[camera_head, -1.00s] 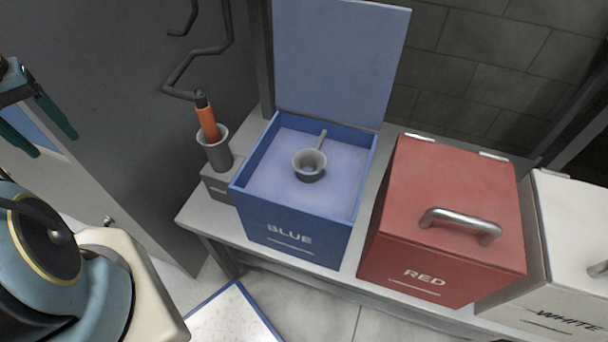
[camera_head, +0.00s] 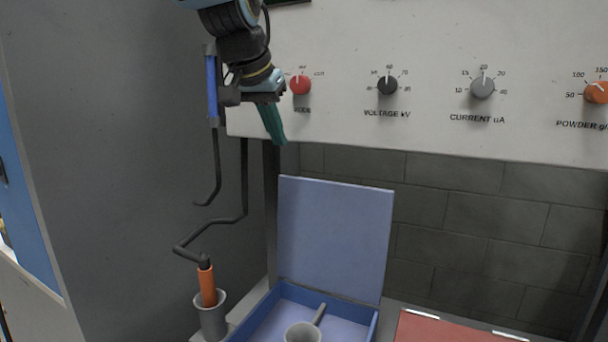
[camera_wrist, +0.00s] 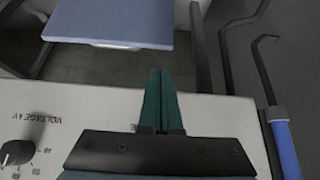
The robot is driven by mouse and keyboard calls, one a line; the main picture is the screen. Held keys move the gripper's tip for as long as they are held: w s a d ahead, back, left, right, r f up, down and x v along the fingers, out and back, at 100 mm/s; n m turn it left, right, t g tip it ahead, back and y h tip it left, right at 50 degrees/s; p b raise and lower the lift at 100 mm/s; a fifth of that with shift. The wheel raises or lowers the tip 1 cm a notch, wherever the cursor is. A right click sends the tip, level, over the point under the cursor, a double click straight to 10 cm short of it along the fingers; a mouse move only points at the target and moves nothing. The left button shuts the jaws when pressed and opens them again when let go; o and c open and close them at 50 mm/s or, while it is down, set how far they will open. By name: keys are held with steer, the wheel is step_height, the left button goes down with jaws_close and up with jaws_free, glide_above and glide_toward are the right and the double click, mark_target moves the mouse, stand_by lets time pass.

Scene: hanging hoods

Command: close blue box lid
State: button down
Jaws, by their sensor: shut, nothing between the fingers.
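The blue box (camera_head: 372,330) stands at the bottom of the head view, with most of its body cut off below. Its blue lid (camera_head: 332,238) stands open, upright at the back of the box. A grey scoop (camera_head: 303,333) lies inside on the pale contents. My gripper (camera_head: 275,138) is shut and empty, in front of the panel's left end, above and left of the lid. In the wrist view my green fingers (camera_wrist: 161,98) are together, and the blue lid (camera_wrist: 115,22) appears at the top, apart from them.
A control panel (camera_head: 430,120) with several knobs spans the top. Black bent rods (camera_head: 240,185) hang by the dark side wall. A grey cup (camera_head: 211,320) holds an orange-handled tool (camera_head: 207,288) left of the box. A red lid (camera_head: 440,328) is at right.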

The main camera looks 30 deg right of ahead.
steer(key=p+x, duration=0.1)
steer(key=x, duration=0.8)
steer(key=shift+d+f, duration=0.3)
steer(key=shift+f, duration=0.05)
